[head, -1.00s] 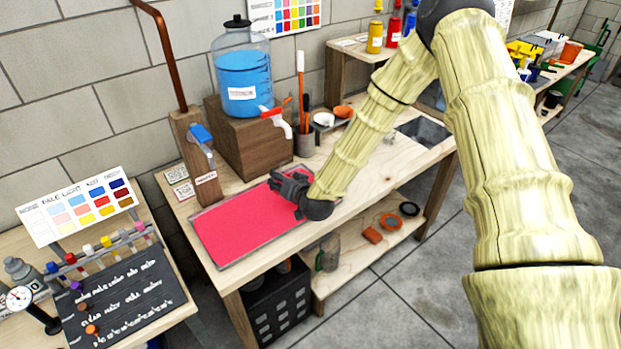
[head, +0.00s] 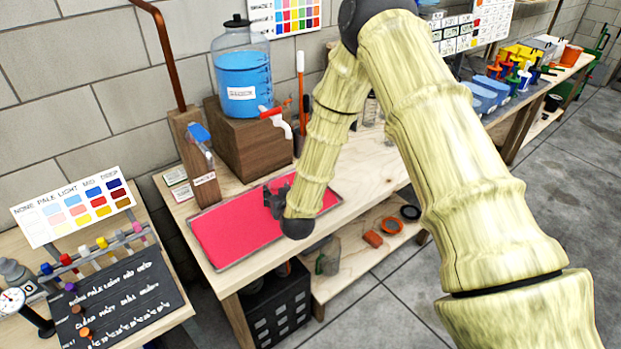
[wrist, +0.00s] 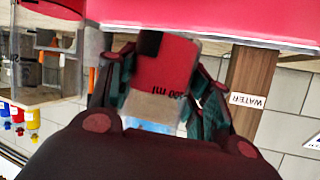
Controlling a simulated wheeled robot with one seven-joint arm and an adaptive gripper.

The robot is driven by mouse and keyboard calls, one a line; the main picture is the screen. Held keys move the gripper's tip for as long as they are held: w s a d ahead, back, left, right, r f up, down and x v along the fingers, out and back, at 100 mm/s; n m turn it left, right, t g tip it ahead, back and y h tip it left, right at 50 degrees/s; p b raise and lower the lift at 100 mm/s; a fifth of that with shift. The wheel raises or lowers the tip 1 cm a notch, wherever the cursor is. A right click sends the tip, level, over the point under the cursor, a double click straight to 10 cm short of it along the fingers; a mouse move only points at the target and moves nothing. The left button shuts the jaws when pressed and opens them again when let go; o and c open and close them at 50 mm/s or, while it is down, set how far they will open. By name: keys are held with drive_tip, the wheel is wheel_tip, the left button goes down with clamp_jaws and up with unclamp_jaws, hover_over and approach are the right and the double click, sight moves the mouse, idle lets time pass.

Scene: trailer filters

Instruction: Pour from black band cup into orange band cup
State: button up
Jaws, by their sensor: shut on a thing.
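My gripper (head: 277,199) is over the red mat (head: 226,232) on the bench, left of the lower end of my arm. The wrist view shows its dark fingers shut around a clear, cup-like vessel (wrist: 165,75). This vessel has upside-down "ml" lettering and a black patch near one edge, and red shows through it. I cannot tell whether the black patch is a full band, or what liquid is inside. In the head view the vessel is too small and dark to make out. I cannot pick out an orange band cup in either view.
A colour-chart stand (head: 80,205) is at the left. The mat's left part is clear.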

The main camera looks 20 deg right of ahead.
sight(276, 187)
drive_tip(key=shift+a+f+n, duration=0.15)
drive_tip(key=shift+a+n, duration=0.1)
drive_tip(key=shift+n, duration=0.05)
drive_tip(key=shift+h, duration=0.3)
drive_tip(key=shift+r+p, duration=1.15)
drive_tip(key=shift+r, duration=1.35)
drive_tip(key=shift+f, duration=0.1)
